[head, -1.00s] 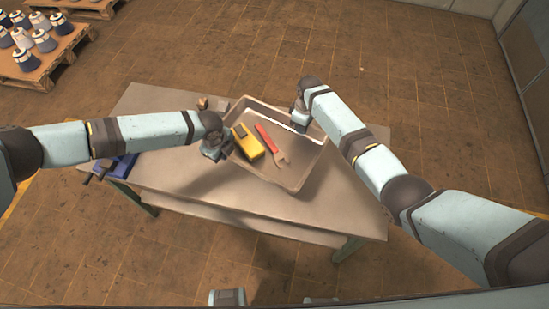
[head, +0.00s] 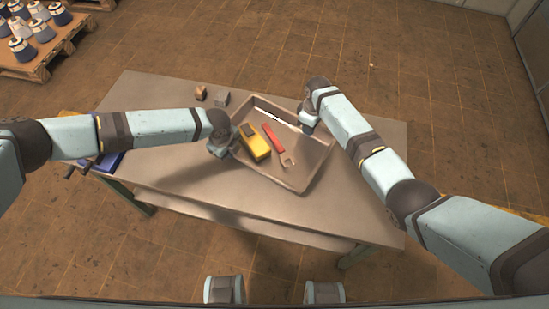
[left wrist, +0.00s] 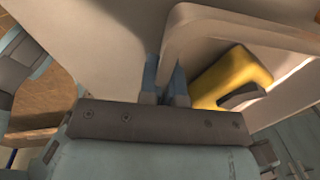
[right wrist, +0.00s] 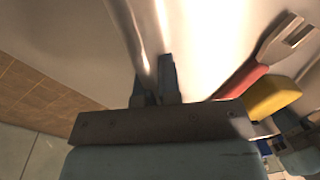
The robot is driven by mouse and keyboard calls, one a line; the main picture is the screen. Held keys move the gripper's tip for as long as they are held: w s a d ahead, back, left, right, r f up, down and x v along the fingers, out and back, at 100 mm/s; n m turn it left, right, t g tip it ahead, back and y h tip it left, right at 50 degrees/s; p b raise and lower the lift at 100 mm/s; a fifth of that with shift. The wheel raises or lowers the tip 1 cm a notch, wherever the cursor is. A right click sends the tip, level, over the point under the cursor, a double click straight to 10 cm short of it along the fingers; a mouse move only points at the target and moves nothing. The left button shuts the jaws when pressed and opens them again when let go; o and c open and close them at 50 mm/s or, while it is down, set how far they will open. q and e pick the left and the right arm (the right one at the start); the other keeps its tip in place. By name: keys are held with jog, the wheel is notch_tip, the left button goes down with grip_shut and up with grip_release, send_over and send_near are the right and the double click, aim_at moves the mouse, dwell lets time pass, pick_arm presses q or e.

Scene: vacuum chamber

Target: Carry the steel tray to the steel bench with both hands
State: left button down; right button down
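The steel tray (head: 297,181) is a shallow grey-brown pan, over the grey steel-topped bench (head: 330,215). It holds a yellow tool (head: 256,146) with a dark part and a red-handled wrench (head: 273,137). My left gripper (head: 228,153) is at the tray's left side; in the left wrist view its fingers (left wrist: 167,85) close around the rim. My right gripper (head: 306,124) is at the right side; in the right wrist view its fingers (right wrist: 153,85) straddle the rim. A shadow lies on the bench near the tray; the exact gap beneath is unclear.
Two small blocks, one brown (head: 201,93) and one grey (head: 222,99), sit on the bench behind the tray. A blue vise-like item (head: 104,162) is at the bench's left edge. A wooden pallet (head: 48,60) with several cone-shaped items stands far left. Bare bench lies in front.

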aim_at(233, 163)
pick_arm(q)
jog(key=shift+r, duration=0.1)
pick_arm(e)
jog(key=shift+r, duration=0.15)
